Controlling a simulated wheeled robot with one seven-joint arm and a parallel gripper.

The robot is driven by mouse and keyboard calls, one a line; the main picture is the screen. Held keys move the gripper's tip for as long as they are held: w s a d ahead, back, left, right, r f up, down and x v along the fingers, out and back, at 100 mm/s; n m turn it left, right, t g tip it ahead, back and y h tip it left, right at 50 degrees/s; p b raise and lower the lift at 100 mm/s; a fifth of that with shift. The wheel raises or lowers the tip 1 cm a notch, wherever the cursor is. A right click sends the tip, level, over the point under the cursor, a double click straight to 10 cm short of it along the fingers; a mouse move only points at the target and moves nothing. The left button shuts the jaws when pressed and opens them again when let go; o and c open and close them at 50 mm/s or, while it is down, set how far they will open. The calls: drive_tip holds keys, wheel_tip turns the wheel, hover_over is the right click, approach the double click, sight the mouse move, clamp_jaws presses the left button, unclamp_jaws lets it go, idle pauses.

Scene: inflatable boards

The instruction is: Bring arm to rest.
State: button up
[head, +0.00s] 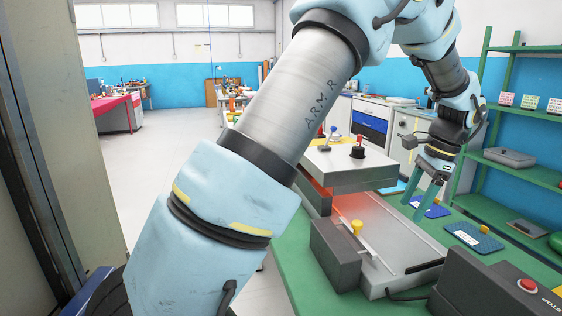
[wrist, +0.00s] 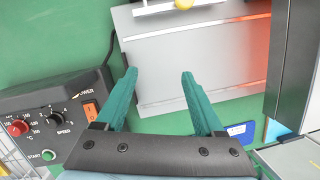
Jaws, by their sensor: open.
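My arm crosses the middle of the head view, bent at the top, with its forearm hanging down at the right. My gripper (head: 413,207) points downward above the green table, beside the grey machine (head: 418,248). In the wrist view my gripper (wrist: 158,76) has its two green fingers spread apart, with nothing between them. Below them lie the machine's light grey bed (wrist: 190,55) and the green table top (wrist: 60,40).
The machine has a raised plate (head: 345,172) and a red glow. A control box (wrist: 55,115) with knobs stands beside it. Blue boards (head: 473,237) lie on the table (head: 295,270). Green shelves (head: 515,118) stand right. Open floor (head: 165,155) is left.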

drive_tip(key=w+a+n, duration=0.1)
drive_tip(key=a, duration=0.3)
drive_tip(key=w+a+n, duration=0.1)
drive_tip(key=a+n, duration=0.1)
drive_tip(key=a, duration=0.2)
drive_tip(key=w+a+n+h, duration=0.1)
drive_tip(key=a, duration=0.2)
drive_tip(key=shift+w+a+f+g, duration=0.1)
drive_tip(key=shift+w+a+g, duration=0.1)
drive_tip(key=shift+a+g, duration=0.15)
drive_tip(key=s+a+f+n, duration=0.1)
drive_tip(key=s+a+n, duration=0.2)
drive_tip(key=a, duration=0.5)
drive_tip(key=s+a+f+n+t+h, duration=0.1)
drive_tip(key=s+a+n, duration=0.1)
drive_tip(key=a+n, duration=0.3)
drive_tip(key=s+a+f+n, duration=0.1)
drive_tip(key=s+a+n, duration=0.2)
drive_tip(key=a, duration=1)
drive_tip(key=shift+s+a+f+n+h, duration=0.2)
drive_tip(key=shift+s+n+h, duration=0.15)
drive_tip(key=shift+n, duration=0.65)
